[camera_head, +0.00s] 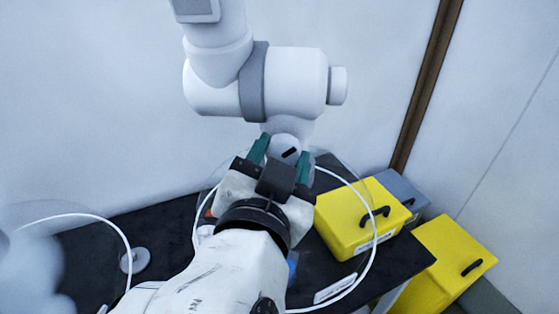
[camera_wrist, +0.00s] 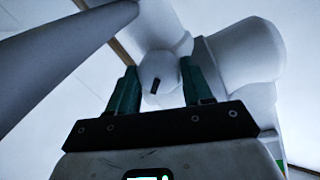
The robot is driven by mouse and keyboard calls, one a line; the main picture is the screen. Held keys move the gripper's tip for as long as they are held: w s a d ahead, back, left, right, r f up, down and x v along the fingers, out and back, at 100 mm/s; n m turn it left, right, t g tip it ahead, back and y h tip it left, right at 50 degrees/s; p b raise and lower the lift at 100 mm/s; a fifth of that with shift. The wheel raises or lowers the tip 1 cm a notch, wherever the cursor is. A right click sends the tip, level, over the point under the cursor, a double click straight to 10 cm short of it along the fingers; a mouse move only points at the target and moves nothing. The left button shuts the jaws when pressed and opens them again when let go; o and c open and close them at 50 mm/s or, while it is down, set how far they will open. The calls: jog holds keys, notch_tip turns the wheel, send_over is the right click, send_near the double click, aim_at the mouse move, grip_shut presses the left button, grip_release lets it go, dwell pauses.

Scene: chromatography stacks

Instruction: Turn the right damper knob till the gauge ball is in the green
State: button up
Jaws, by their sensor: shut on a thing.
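The damper knob (camera_head: 286,148) is a pale round knob with a short black mark. It sits at the lower end of a large white duct fitting (camera_head: 215,90) with a grey collar. My gripper (camera_head: 282,160) reaches up to it, with one green finger on each side, and is shut on it. In the wrist view the knob (camera_wrist: 160,78) lies between the fingertips of my gripper (camera_wrist: 155,88), its black mark tilted slightly from upright. I cannot make out a gauge ball; a small green patch (camera_wrist: 282,157) shows at the lower right edge of the wrist view.
A dark bench (camera_head: 160,225) lies below, with yellow cases (camera_head: 345,218) at its right and a grey case (camera_head: 405,190) behind. A small grey disc-based item (camera_head: 135,260) stands at left. White tubing loops around my arm. A brown post (camera_head: 425,85) runs up the wall.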

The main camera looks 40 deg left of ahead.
jog(key=o, duration=1)
jog(key=shift+o, duration=0.2)
jog(key=b+v, duration=0.2)
jog(key=v, duration=0.8)
jog(key=shift+s+d, duration=0.3)
